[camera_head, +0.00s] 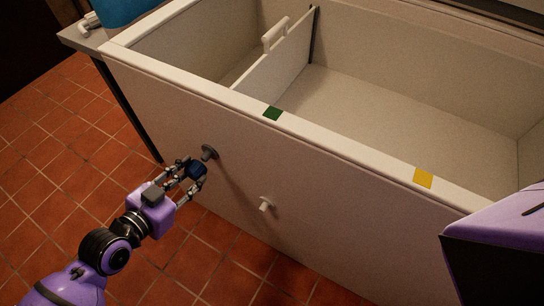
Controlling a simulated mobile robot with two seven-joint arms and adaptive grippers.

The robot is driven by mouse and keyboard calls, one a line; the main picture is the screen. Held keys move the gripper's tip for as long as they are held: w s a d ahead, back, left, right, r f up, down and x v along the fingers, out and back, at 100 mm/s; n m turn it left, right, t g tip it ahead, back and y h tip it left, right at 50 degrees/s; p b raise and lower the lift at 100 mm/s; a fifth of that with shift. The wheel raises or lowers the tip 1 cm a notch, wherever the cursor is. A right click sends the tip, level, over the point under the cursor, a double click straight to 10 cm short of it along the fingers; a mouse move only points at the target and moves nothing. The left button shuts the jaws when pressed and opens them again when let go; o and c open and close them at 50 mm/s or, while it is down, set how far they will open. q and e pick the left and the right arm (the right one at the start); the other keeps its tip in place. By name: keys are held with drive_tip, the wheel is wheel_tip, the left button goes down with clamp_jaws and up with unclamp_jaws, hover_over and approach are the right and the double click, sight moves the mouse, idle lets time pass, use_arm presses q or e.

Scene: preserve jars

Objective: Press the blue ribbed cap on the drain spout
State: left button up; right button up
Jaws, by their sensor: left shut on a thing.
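My left gripper (190,179) is shut on the blue ribbed cap (197,170), which shows dark blue between the fingers. The cap is held close in front of a grey spout (209,152) on the front wall of the white chest (330,215). I cannot tell whether the cap touches this spout. A second, white spout (266,204) sticks out of the same wall, lower and to the right, with nothing on it. My right gripper is not in view.
A green square (272,113) and a yellow square (424,178) mark the chest's front rim. A white divider with a handle (276,35) stands inside the chest. A blue container (122,10) stands at the back left. Tiled floor (75,150) lies clear at the left.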

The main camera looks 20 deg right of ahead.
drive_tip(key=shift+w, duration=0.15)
use_arm(q)
drive_tip(key=shift+s+a, duration=0.6)
drive_tip(key=shift+a, duration=0.25)
drive_tip(key=shift+s+a, duration=0.6)
drive_tip(key=shift+a, duration=0.25)
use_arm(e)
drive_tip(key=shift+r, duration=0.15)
